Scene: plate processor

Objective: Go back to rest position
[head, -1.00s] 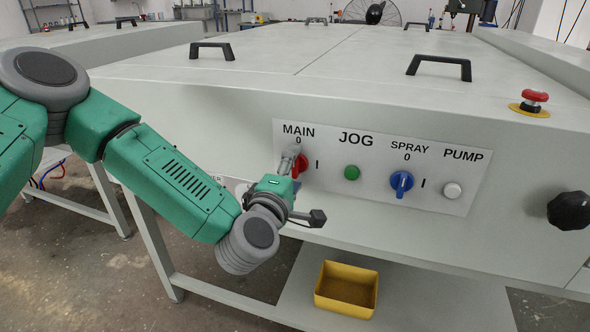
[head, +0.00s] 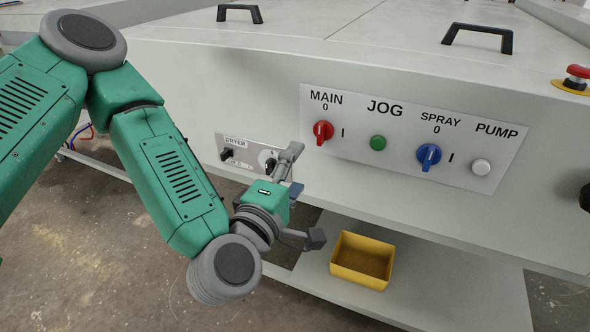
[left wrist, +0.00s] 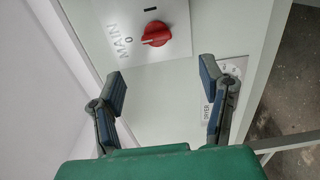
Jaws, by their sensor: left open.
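My left gripper (head: 290,172) is open and empty, in front of the machine's front face, below and left of the red MAIN knob (head: 322,131). In the left wrist view its two fingers (left wrist: 163,82) are spread wide, with only the white machine face between them. The red knob (left wrist: 157,34) is beyond the fingertips and apart from them; its handle points toward the 0 mark. My right gripper is not in view.
The control panel (head: 355,103) also has a green JOG button (head: 378,143), blue SPRAY knob (head: 428,155) and white PUMP button (head: 481,167). A DRYER panel (head: 235,142) is partly behind my gripper. A yellow bin (head: 361,262) stands on the lower shelf (head: 455,285).

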